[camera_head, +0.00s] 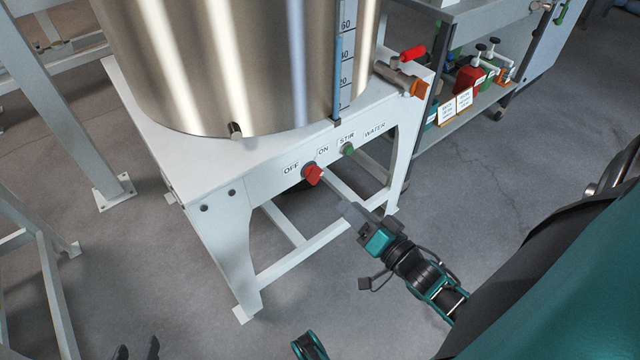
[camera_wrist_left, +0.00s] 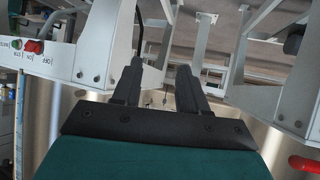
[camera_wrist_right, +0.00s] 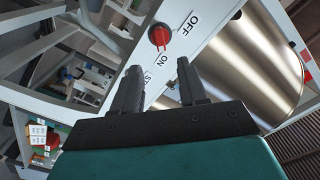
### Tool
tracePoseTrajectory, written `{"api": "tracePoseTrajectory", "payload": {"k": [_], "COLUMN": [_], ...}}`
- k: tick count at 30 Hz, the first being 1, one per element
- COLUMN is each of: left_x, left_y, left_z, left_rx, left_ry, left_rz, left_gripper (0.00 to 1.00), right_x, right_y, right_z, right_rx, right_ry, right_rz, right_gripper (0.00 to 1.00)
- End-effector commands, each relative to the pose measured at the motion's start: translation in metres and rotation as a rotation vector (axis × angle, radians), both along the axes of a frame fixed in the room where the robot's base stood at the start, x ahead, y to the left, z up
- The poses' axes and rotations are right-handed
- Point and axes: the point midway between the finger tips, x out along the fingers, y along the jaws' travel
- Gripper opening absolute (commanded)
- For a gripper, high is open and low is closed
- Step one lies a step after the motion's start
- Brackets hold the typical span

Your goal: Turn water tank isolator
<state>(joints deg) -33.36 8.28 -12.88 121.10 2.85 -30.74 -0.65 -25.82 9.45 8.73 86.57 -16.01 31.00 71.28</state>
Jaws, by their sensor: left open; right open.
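The red rotary isolator knob (camera_head: 313,174) sits on the white front panel of the tank stand, by the OFF and ON labels. It also shows in the right wrist view (camera_wrist_right: 160,37), above and between the fingers, and in the left wrist view (camera_wrist_left: 34,47). I cannot tell its exact setting. My right gripper (camera_head: 350,210) is open and empty, just below and right of the knob, apart from it. My left gripper (camera_head: 136,351) is open and empty at the bottom edge of the head view, well away from the panel.
A steel tank (camera_head: 230,60) stands on the white stand (camera_head: 225,200). A green STIR button (camera_head: 347,149) is right of the knob. A red-handled valve (camera_head: 411,54) projects at the stand's right corner. A shelf cart (camera_head: 480,95) stands behind. The floor in front is clear.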

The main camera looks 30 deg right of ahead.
Motion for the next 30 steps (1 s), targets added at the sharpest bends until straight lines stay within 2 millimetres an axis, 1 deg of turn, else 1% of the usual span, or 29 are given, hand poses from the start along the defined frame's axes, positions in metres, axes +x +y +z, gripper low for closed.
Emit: {"api": "tracePoseTrajectory", "payload": {"k": [1, 4, 9, 12, 15, 18, 21, 30], "left_x": [0.0, 0.0, 0.001, 0.001, 0.002, 0.003, 0.004, 0.005], "left_y": [0.0, -0.001, -0.004, -0.007, -0.009, -0.01, -0.01, -0.01], "left_z": [-0.003, -0.008, -0.011, -0.013, -0.014, -0.013, -0.012, -0.011], "left_rx": [-0.001, -0.003, -0.008, -0.011, -0.015, -0.017, -0.017, -0.017], "left_ry": [0.0, 0.003, 0.002, 0.003, 0.001, 0.0, -0.001, -0.003], "left_rz": [0.0, -0.001, -0.007, -0.012, -0.015, -0.018, -0.019, -0.018], "left_gripper": [0.43, 0.43, 0.43, 0.43, 0.43, 0.43, 0.43, 0.43], "right_x": [0.01, 0.03, 0.066, 0.085, 0.098, 0.107, 0.112, 0.113], "right_y": [0.001, 0.003, 0.005, 0.007, 0.008, 0.009, 0.009, 0.009], "right_z": [0.0, -0.001, -0.001, -0.001, -0.001, 0.0, 0.0, 0.0], "right_rx": [-0.002, -0.002, -0.001, -0.002, -0.002, -0.001, -0.002, -0.002], "right_ry": [-0.004, -0.004, -0.004, -0.002, 0.0, 0.0, 0.002, 0.002], "right_rz": [0.001, 0.001, -0.001, -0.001, 0.0, 0.0, -0.001, -0.001], "right_gripper": [0.43, 0.43, 0.43, 0.43, 0.43, 0.43, 0.43, 0.42]}}
